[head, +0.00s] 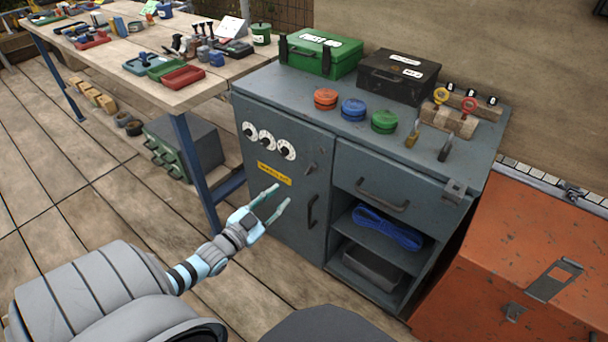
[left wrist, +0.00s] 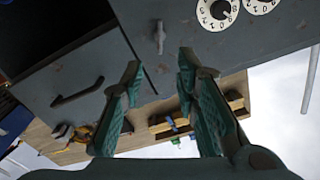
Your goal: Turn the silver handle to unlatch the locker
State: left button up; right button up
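The grey-blue locker (head: 265,206) stands ahead with its door closed. A small silver handle (head: 310,169) sits near the door's right edge, above a dark vertical pull (head: 312,211). The silver handle (left wrist: 160,37) also shows at the top middle of the left wrist view, where the picture is roughly upside down. My left gripper (head: 281,198) is open and empty in front of the door, lower left of the handle in the head view. Its green fingers (left wrist: 160,88) are spread in the wrist view, apart from the handle. My right gripper is out of view.
Beside the door are a drawer with a dark handle (head: 382,195) and an open shelf with blue rope (head: 388,228). Three dials (head: 267,141) and a yellow label (head: 274,173) are on the door. An orange chest (head: 520,260) stands right, a workbench (head: 95,60) left.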

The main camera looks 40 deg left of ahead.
pick_arm(q)
jog(key=b, duration=0.4)
send_near(308, 171)
jog(key=w, duration=0.3)
jog(key=w+b, duration=0.1)
jog(key=w, duration=0.4)
jog(key=shift+w+a, duration=0.2)
jog(key=shift+w, duration=0.5)
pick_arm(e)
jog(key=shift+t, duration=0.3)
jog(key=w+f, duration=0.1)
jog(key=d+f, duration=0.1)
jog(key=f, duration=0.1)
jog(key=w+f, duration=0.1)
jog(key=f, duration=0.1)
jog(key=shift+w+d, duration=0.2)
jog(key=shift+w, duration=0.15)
pick_arm(q)
jog(key=shift+c, duration=0.5)
grip_shut()
